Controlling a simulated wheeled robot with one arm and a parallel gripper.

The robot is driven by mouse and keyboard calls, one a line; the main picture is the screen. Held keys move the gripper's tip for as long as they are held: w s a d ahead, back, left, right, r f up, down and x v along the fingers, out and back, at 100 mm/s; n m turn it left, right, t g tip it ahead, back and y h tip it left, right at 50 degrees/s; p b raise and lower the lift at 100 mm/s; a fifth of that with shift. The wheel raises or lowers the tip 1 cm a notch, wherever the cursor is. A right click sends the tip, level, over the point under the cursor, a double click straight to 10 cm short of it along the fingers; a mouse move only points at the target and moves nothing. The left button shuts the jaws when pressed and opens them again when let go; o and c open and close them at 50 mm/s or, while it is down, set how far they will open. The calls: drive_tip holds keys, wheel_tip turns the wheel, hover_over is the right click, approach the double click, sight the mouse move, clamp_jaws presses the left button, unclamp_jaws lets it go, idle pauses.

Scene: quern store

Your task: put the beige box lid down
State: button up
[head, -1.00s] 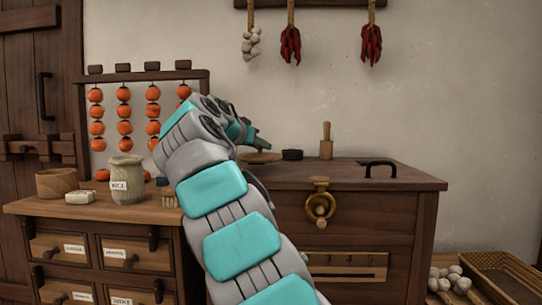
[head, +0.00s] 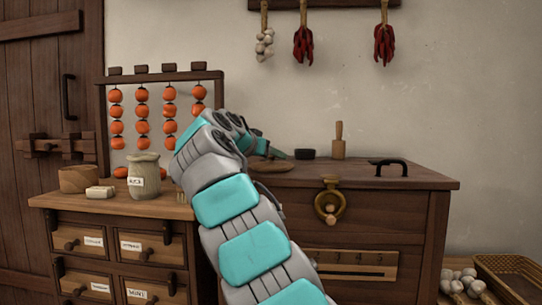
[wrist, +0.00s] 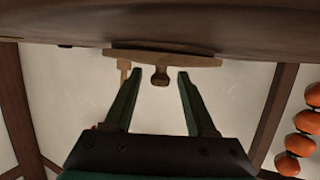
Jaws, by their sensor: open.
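The box lid (head: 277,164) is a flat, round, tan-brown piece with a small knob. It lies flat on top of the dark wooden chest (head: 390,185), towards its left end. In the wrist view, where the scene appears upside down, the lid (wrist: 190,59) rests against the chest top and its knob points away from it. My gripper (wrist: 160,76) is open, with its green fingers on either side of the knob and gaps on both sides. In the head view my arm hides most of the gripper and part of the lid.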

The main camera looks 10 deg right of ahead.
drive_tip(key=shift+r, duration=0.15)
drive_tip(key=v, duration=1.2)
drive_tip(key=shift+s, duration=0.1)
